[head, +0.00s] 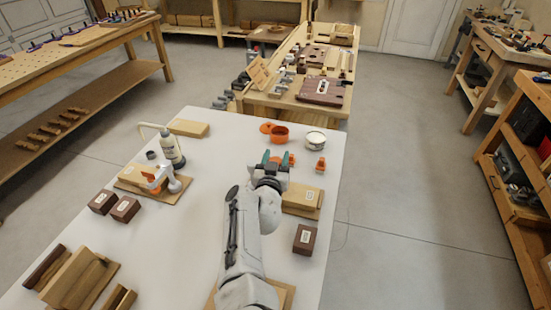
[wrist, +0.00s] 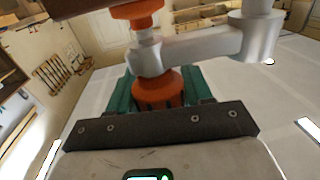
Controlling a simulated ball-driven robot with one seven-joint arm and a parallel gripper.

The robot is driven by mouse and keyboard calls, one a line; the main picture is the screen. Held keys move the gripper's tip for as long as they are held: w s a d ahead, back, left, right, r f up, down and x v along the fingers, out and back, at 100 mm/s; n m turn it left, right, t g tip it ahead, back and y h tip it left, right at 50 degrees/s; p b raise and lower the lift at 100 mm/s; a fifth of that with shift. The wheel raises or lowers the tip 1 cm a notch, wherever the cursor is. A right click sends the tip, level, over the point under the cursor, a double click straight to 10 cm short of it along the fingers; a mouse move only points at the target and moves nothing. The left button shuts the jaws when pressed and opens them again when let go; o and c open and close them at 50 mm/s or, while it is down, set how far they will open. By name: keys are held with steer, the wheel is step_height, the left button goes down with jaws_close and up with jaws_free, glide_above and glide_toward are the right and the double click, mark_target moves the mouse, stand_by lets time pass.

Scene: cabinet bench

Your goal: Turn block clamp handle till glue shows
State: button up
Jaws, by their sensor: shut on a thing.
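My gripper (head: 276,160) is in the middle of the white bench, its two green fingertips apart with orange between and beside them. In the wrist view its green fingers stand on both sides of an orange clamp handle (wrist: 160,90) and are shut on it. The grey clamp frame (wrist: 205,47) runs to the right from above the handle. An orange pad (wrist: 138,12) sits above, by a brown wooden piece at the top edge. A pale block (head: 303,196) on a board is right of my wrist, partly hidden by it. I cannot see any glue at the clamped piece.
A second orange and grey clamp (head: 160,180) stands at the left beside a glue bottle (head: 172,148). Dark brown blocks (head: 125,209) lie nearby, another (head: 304,239) at the right. An orange pot (head: 279,134) and a white tin (head: 315,141) stand beyond my gripper.

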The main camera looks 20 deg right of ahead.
steer(key=shift+m+g+h, duration=0.3)
steer(key=shift+h, duration=0.1)
steer(key=o, duration=1)
steer(key=shift+r, duration=0.15)
step_height(320, 180, up, 3)
steer(key=shift+r+p, duration=0.2)
steer(key=shift+p, duration=0.2)
steer(key=s+r, duration=0.3)
steer(key=s, duration=0.1)
steer(key=s+r, duration=0.3)
steer(key=s, duration=0.2)
steer(key=s+r, duration=0.3)
steer(key=s, duration=0.2)
steer(key=shift+a+r, duration=0.1)
steer(key=shift+r, duration=0.05)
